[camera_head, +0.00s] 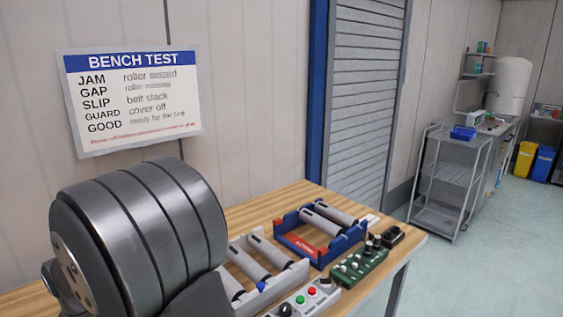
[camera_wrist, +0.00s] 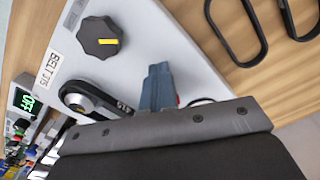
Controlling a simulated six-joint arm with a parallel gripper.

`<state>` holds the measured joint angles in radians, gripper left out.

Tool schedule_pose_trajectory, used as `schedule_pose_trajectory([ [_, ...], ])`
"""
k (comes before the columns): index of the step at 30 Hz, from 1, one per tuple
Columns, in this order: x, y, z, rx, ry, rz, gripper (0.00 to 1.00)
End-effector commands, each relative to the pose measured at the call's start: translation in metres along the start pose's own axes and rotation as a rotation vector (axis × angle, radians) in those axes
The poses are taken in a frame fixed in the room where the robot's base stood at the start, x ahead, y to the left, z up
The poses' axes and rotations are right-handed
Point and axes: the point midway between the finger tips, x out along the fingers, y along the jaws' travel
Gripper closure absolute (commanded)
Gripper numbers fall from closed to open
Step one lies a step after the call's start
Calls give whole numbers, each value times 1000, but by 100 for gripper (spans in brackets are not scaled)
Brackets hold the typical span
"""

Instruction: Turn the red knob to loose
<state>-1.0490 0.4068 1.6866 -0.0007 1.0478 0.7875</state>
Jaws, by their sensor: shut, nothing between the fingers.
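In the wrist view my gripper (camera_wrist: 158,72) is shut and empty, its blue-grey fingers over a pale panel (camera_wrist: 145,35). A small sliver of red (camera_wrist: 178,100) shows just right of the fingers, mostly hidden by them and the wrist; I cannot tell whether it is the red knob or whether they touch. A black knob with a yellow mark (camera_wrist: 100,38) sits to the upper left of the fingers. The gripper itself cannot be made out in the head view.
The wooden bench (camera_head: 268,210) carries grey roller frames (camera_head: 290,270), a blue-and-red roller frame (camera_head: 325,256), a green control board (camera_head: 358,270) and a grey button box (camera_head: 300,302). Black loops (camera_wrist: 237,52) lie beside the panel. A display reads OFF (camera_wrist: 26,101). A BENCH TEST sign (camera_head: 131,98) hangs behind.

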Motion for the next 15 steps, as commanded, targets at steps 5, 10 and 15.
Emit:
schedule_pose_trajectory([
  [5,0,4,0,0,0,0,100],
  [10,0,4,3,-1,0,0,100],
  [15,-1,5,8,0,0,0,100],
])
